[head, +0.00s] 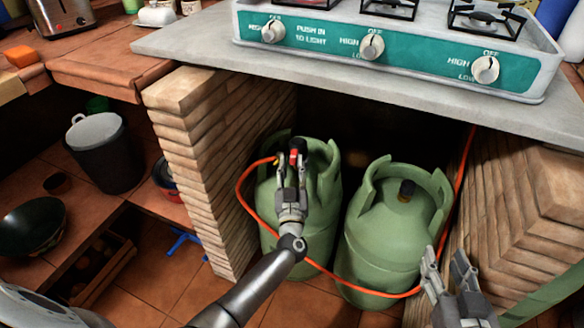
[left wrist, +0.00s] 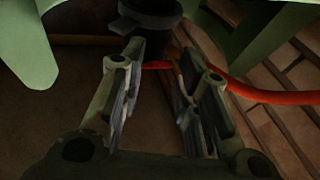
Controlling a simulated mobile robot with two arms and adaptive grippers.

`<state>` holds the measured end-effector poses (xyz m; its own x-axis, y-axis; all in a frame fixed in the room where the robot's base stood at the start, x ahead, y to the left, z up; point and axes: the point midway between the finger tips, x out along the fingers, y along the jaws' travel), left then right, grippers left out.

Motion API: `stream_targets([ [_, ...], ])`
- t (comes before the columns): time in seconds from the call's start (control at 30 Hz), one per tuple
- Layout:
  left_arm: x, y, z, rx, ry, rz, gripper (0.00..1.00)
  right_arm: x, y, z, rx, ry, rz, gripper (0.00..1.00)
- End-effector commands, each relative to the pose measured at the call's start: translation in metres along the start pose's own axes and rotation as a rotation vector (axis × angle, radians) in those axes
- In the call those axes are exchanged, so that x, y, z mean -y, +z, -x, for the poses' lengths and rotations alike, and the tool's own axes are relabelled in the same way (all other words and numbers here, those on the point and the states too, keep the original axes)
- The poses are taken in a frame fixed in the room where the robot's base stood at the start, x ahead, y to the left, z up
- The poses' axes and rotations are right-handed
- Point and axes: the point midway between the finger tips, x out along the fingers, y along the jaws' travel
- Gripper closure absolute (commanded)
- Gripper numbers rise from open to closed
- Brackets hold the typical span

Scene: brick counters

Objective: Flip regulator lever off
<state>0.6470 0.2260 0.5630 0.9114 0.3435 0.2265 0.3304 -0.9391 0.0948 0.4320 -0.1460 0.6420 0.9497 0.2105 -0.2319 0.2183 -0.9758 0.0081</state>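Two green gas bottles stand under the counter, a left one (head: 325,200) and a right one (head: 385,245). A dark regulator (head: 298,143) with a red part, apparently its lever (head: 294,157), sits on top of the left bottle. My left gripper (head: 291,162) is at the regulator, fingers apart around or just in front of the red part; contact cannot be told. In the left wrist view the fingers are open, with the dark regulator (left wrist: 150,14) beyond them and a red piece (left wrist: 157,65) showing between them. My right gripper (head: 447,258) is open and empty near the right bottle.
An orange hose (head: 243,188) runs from the regulator around the bottles and up the right side. Brick walls (head: 205,150) flank the space. The stove (head: 400,55) stands on the counter slab (head: 200,45) above.

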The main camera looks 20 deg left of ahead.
Motion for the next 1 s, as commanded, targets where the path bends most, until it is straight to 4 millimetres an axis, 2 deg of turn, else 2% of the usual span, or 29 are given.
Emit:
stream_targets([
  [0.27,0.0,0.002,0.008,0.003,0.0,0.0,0.7,0.0,0.0,0.0,0.001,-0.001,0.0,0.6],
  [0.37,0.0,0.002,0.022,0.005,0.0,0.001,0.7,0.0,0.0,0.0,0.001,-0.001,0.0,0.6],
  [0.7,0.0,0.001,0.092,0.004,0.0,0.0,0.7,0.0,0.0,0.0,0.001,0.0,0.0,0.6],
  [0.8,0.0,0.001,0.107,0.003,0.0,-0.001,0.7,0.0,0.0,0.0,0.001,0.0,0.0,0.6],
  [1.0,0.0,0.0,0.12,0.0,-0.001,0.0,0.7,0.0,0.0,0.0,0.001,0.0,0.0,0.6],
])
